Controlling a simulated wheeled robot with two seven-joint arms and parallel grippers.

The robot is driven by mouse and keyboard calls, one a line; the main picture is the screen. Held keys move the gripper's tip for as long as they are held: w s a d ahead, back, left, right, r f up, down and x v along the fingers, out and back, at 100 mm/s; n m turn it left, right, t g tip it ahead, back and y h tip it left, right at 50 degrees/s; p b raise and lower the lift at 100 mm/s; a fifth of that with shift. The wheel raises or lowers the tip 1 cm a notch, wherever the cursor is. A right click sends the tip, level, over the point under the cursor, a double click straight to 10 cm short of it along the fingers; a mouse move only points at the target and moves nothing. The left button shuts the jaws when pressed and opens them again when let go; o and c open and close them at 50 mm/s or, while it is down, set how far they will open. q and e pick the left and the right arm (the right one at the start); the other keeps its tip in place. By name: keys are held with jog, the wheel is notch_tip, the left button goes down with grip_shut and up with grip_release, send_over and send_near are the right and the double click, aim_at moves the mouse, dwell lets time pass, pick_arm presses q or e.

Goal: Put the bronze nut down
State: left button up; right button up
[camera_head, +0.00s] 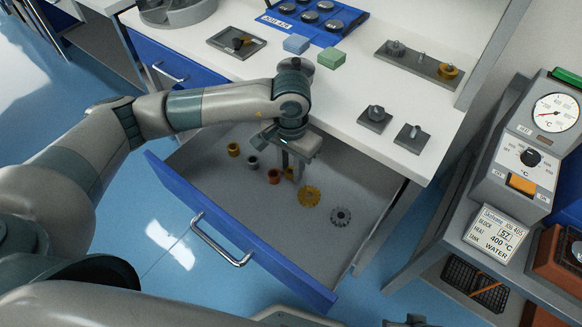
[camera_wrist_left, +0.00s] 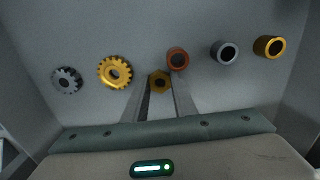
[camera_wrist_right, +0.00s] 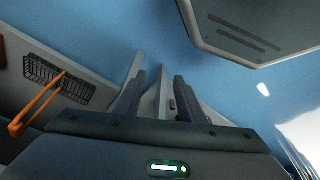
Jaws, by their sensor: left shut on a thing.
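My left gripper (camera_head: 291,170) reaches down into the open drawer (camera_head: 200,160). It is shut on the bronze nut (camera_wrist_left: 159,82), a small golden-brown hexagonal ring between the fingertips. In the head view the nut (camera_head: 289,174) is partly hidden by the fingers. The nut is close above or on the drawer floor; I cannot tell whether it touches. A copper-coloured ring (camera_wrist_left: 178,60) lies right beside it. My right gripper (camera_wrist_right: 160,82) seems open and empty, over the blue floor.
A gold gear (camera_head: 309,196) and a grey gear (camera_head: 341,216) lie to the right in the drawer. A grey ring (camera_head: 252,162) and a gold ring (camera_head: 233,149) lie to the left. The drawer's front half is clear. The white worktop (camera_head: 350,95) overhangs its back.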

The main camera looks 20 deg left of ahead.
pick_arm(q)
jog(key=shift+f, duration=0.1)
jog(key=o, duration=1)
jog(key=shift+o, duration=0.2)
pick_arm(e)
jog(key=shift+v, duration=0.85)
jog(key=shift+a+f, duration=0.1)
pick_arm(q)
jog(key=shift+r, duration=0.2)
jog(key=shift+r+p, duration=0.45)
jog(key=shift+p, duration=0.4)
notch_tip(320, 180, up, 12)
jog(key=b, duration=0.1)
pick_arm(e)
jog(key=shift+w+d+f, duration=0.15)
jog(key=shift+d+f, duration=0.05)
jog(key=shift+f, duration=0.35)
